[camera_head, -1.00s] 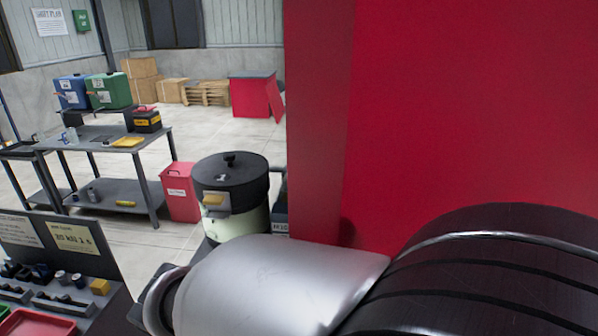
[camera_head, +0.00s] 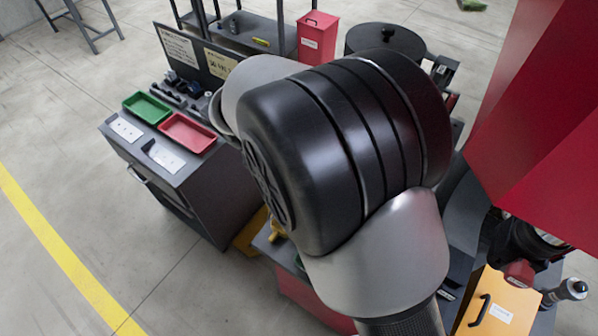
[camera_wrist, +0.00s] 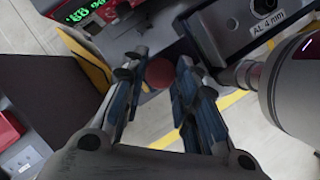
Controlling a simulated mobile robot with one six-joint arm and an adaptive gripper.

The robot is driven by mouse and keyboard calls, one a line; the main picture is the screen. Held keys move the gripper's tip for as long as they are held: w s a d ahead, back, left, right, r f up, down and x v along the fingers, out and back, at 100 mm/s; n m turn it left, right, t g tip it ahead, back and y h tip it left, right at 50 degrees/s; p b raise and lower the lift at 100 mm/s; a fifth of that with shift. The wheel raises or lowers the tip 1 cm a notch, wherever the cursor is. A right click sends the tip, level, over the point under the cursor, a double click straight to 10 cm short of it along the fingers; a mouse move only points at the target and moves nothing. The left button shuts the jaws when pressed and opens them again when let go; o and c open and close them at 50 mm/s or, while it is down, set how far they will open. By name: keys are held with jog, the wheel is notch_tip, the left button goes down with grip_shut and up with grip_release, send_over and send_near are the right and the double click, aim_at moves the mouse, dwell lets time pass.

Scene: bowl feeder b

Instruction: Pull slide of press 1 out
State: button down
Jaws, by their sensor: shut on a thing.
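In the wrist view my gripper (camera_wrist: 158,85) has its two blue-padded fingers on either side of a round red knob (camera_wrist: 160,73), shut on it. A grey block labelled "AL 4 mm" (camera_wrist: 262,22) is just beyond it to the upper right. Whether the knob belongs to the slide cannot be told. In the head view, red machine bodywork (camera_head: 540,130) stands at the right. My arm covers the middle of that view and hides my gripper and the knob.
A dark cabinet (camera_head: 200,200) with a green tray (camera_head: 146,107) and a red tray (camera_head: 187,132) stands at the left. An orange panel with a black handle (camera_head: 492,305) is at the lower right. A green digital display (camera_wrist: 85,10) is close in the wrist view. Floor is open at the left.

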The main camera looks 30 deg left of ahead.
jog(key=shift+a, duration=0.25)
jog(key=c, duration=1.3)
grip_release()
jog(key=v, duration=1.2)
jog(key=shift+d+r, duration=0.1)
jog(key=shift+d, duration=0.05)
